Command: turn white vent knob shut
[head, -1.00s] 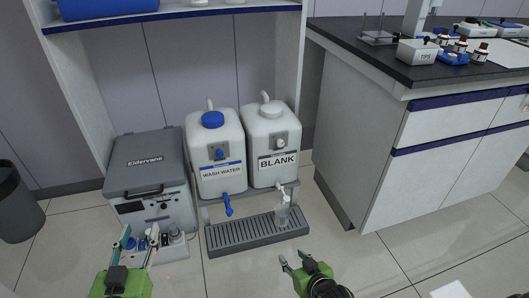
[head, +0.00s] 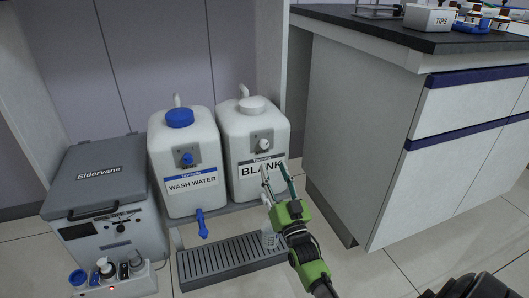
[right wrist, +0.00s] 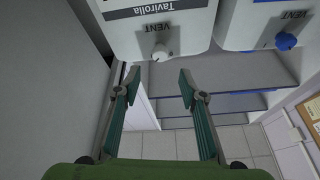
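The white vent knob (head: 264,144) is on the front of the BLANK container (head: 240,133), above its label. In the right wrist view the white knob (right wrist: 160,53) sits under the word VENT, just beyond my fingertips. My right gripper (head: 276,168) is open and empty in front of the BLANK label, a little below the knob. In the right wrist view its two fingers (right wrist: 158,78) are spread apart, with the knob between their lines but not touched. My left gripper is not in view.
The WASH WATER container (head: 185,150) with a blue vent knob (head: 187,159) stands left of the BLANK container. A drip tray (head: 232,255) lies below. A grey Eldervane box (head: 105,180) is at left, and a bench cabinet (head: 370,130) at right.

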